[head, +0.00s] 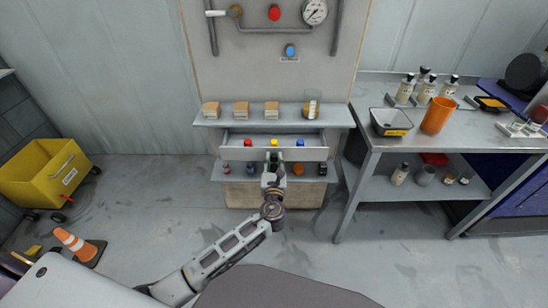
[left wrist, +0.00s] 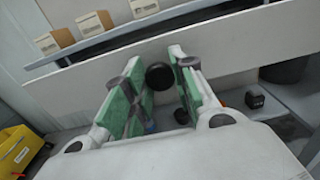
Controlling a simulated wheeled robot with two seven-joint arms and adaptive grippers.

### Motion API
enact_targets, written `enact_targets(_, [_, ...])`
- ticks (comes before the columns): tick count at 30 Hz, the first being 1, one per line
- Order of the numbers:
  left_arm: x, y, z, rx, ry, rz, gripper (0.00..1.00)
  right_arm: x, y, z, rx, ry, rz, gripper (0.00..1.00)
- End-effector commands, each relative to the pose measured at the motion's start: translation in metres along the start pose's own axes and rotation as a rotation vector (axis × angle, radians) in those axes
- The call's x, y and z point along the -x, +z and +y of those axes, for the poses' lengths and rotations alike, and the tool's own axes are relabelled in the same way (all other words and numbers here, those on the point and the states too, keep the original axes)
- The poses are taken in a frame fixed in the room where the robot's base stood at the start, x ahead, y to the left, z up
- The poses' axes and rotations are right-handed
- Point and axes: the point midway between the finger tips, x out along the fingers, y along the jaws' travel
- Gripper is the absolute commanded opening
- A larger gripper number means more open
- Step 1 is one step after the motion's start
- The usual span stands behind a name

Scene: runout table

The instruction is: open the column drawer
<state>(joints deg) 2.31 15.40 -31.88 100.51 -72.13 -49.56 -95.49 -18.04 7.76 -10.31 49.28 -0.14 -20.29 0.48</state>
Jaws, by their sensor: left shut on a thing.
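The column drawer (head: 235,154) is a light grey drawer in the column between two shelves. It stands partly out, and red, yellow and blue small things show behind its front panel. In the left wrist view its plain front (left wrist: 70,92) runs across the picture. A round black knob (left wrist: 160,76) shows between the green-padded fingers. My left gripper (head: 273,160) is at the middle of the drawer front, shut on the knob; it also fills the middle of the left wrist view (left wrist: 162,92). In the head view the gripper hides the knob. My right gripper is out of view.
The upper shelf (head: 225,123) bears several small boxes and a beaker; the lower shelf (head: 222,178) bears small items. A metal bench (head: 365,143) stands at right, a yellow cart (head: 35,188) and a traffic cone (head: 75,244) at left. Floor before the column is partly clear.

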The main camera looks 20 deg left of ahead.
Motion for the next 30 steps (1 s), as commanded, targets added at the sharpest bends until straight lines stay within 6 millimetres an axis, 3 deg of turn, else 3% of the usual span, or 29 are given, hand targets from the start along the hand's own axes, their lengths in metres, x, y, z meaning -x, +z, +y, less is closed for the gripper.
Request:
enact_targets(7, [0.0,-0.0004,-0.0002,0.002,0.0,0.0,0.0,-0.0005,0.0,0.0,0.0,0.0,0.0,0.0])
enact_targets(8, [0.0,-0.0004,-0.0002,0.002,0.0,0.0,0.29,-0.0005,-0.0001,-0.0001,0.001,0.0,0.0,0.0])
enact_targets(13, [-0.0001,-0.0002,-0.0001,0.001,0.0,0.0,0.49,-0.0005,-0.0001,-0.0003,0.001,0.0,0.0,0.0])
enact_targets(30, [0.0094,-0.0011,0.0002,0.001,0.0,0.001,0.49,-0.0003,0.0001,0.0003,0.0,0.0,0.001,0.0])
